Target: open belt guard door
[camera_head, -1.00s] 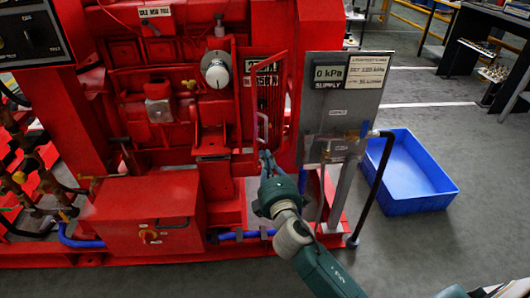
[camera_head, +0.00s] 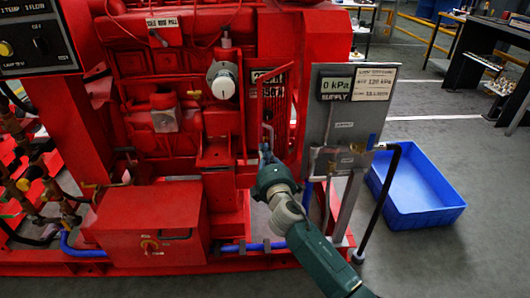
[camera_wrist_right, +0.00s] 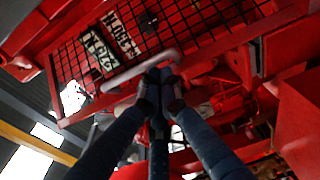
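The belt guard door (camera_head: 282,105) is a red mesh panel on the red machine, left of the grey gauge board in the head view. Its grey bar handle (camera_head: 268,133) is on the front. In the wrist view the mesh door (camera_wrist_right: 85,60) and the handle (camera_wrist_right: 125,75) run across the top. My right gripper (camera_head: 265,156) is at the handle's lower end. In the wrist view its fingertips (camera_wrist_right: 161,78) are close together at one end of the handle and appear closed on it; they partly hide the contact. I cannot tell how far the door stands open. My left gripper is out of view.
The gauge board (camera_head: 345,110) on its post stands just right of the door, with a black hose (camera_head: 383,200) beside it. A blue bin (camera_head: 420,195) lies on the floor further right. A red box (camera_head: 150,230) juts out at lower left. Floor at lower right is clear.

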